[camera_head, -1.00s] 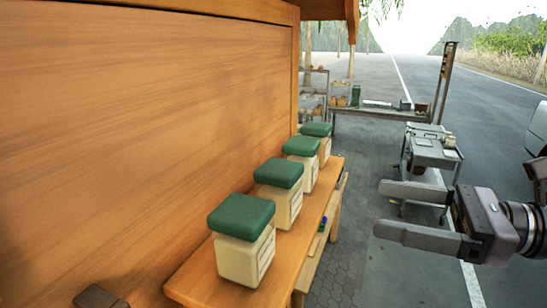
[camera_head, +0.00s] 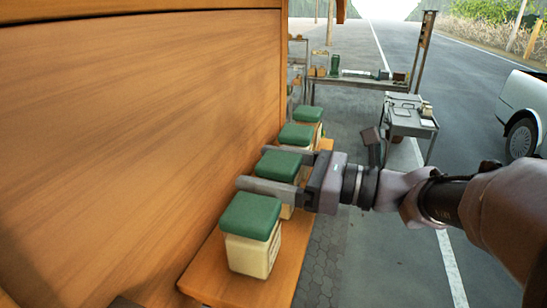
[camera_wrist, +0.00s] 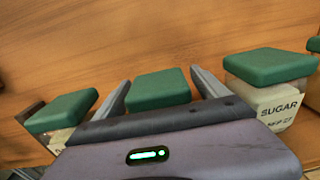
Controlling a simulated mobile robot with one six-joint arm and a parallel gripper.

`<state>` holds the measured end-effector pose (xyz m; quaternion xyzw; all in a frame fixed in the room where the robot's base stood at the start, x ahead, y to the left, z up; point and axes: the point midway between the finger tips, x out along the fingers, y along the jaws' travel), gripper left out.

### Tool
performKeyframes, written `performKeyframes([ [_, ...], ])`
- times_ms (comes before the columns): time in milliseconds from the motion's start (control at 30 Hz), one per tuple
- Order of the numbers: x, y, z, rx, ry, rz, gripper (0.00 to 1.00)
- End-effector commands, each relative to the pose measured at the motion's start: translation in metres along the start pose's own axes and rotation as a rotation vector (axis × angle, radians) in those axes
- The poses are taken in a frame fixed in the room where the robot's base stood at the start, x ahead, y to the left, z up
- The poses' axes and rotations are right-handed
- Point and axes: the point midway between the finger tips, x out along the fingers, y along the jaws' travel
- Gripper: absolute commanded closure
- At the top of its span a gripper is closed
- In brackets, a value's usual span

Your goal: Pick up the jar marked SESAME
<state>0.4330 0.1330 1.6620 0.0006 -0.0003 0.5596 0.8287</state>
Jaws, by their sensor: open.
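A row of cream jars with green lids stands on a wooden shelf (camera_head: 225,288). My gripper (camera_head: 256,167) is open, with one finger on each side of the second-nearest jar (camera_head: 280,166); in the wrist view its lid (camera_wrist: 160,88) lies between the fingers, and its label is hidden. The nearest jar (camera_head: 250,235), on the left in the wrist view (camera_wrist: 62,112), shows no readable label. The third jar (camera_head: 297,135) reads SUGAR in the wrist view (camera_wrist: 280,105). A fourth jar (camera_head: 308,114) stands farthest away. I cannot read SESAME on any jar.
A wooden wall (camera_head: 140,130) rises close behind the jars. A grey cart (camera_head: 408,118) and a long table (camera_head: 350,82) stand farther off. Open pavement and road lie to the right, with a white vehicle (camera_head: 525,115).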

Motion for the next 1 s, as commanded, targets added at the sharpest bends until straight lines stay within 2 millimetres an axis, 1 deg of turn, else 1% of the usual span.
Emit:
performKeyframes([
  [67,0.0061,0.0003,0.0004,0.0,0.0,0.001,0.16],
  [233,0.0063,-0.0001,-0.0008,0.0,0.0,-0.001,0.16],
  [267,0.0062,-0.0001,-0.0008,0.0,0.0,-0.001,0.18],
  [300,0.0062,-0.0001,-0.0008,0.0,0.0,-0.001,0.26],
  [367,0.0061,-0.0001,-0.0007,-0.001,0.0,-0.001,0.38],
  [500,0.006,-0.0001,-0.0007,-0.001,0.001,-0.001,0.65],
  [567,0.006,0.0,-0.0008,-0.001,0.001,0.0,0.77],
  [600,0.006,0.0,-0.0008,-0.001,0.001,0.0,0.85],
  [667,0.0059,0.0,-0.0009,-0.001,0.001,0.0,0.96],
  [867,0.0058,0.0,-0.0006,-0.001,0.001,0.0,0.96],
  [1000,0.0058,-0.0001,0.0053,-0.003,0.0,0.0,0.96],
])
